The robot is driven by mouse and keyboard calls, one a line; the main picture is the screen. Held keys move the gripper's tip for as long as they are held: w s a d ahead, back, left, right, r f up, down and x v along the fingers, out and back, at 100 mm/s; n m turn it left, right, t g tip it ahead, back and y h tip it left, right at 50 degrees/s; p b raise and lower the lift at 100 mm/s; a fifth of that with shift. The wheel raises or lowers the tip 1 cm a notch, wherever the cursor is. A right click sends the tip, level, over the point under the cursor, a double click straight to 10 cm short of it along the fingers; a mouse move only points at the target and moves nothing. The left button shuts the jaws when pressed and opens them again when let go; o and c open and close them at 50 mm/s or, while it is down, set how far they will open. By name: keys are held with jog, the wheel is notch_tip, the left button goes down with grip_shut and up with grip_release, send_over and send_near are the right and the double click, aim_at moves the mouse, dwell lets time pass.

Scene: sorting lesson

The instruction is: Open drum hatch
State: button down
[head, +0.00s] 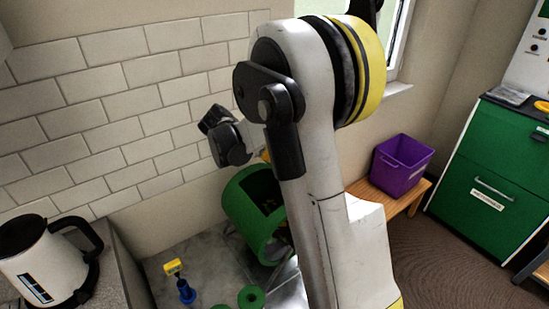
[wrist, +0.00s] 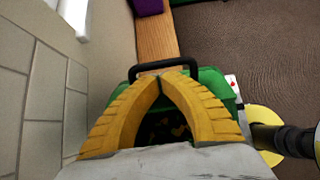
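The green drum (head: 241,205) lies on its side at the centre of the head view, partly hidden behind my arm. A dark opening shows in its curved side. In the wrist view, green drum parts (wrist: 208,78) show behind my gripper (wrist: 160,77). Its yellow fingers meet at the tips. A black bar handle (wrist: 150,67) lies just beyond the tips; I cannot tell whether they touch it. Through the gap between the fingers I see a dark area with small yellow patches. In the head view my gripper is mostly hidden by my arm.
A white kettle (head: 35,262) stands at the left. A yellow-and-blue object (head: 184,285) and a green ring (head: 251,298) are on the grey surface below the drum. A purple bin (head: 401,166) sits on a wooden bench (head: 417,200). A green cabinet (head: 480,180) stands right.

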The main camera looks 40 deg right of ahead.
jog(key=shift+d+r+y+p, duration=0.2)
jog(key=shift+d+y+p, duration=0.2)
jog(key=shift+d, duration=0.05)
jog(key=shift+d+r, duration=0.1)
jog(key=shift+d, duration=0.2)
jog(key=shift+s+d+r+y+p, duration=0.1)
jog(key=shift+d+r+y+p, duration=0.05)
jog(key=shift+d+y+p, duration=0.45)
jog(key=shift+s+d+r+y+p, duration=0.1)
jog(key=shift+d+y+p, duration=0.4)
jog(key=shift+d+y, duration=0.15)
jog(key=shift+d+f+y+p, duration=0.2)
jog(key=shift+d+y, duration=0.5)
jog(key=shift+d, duration=0.4)
jog(key=shift+d+f+y+p, duration=0.2)
jog(key=shift+d+y, duration=0.45)
jog(key=shift+d, duration=0.55)
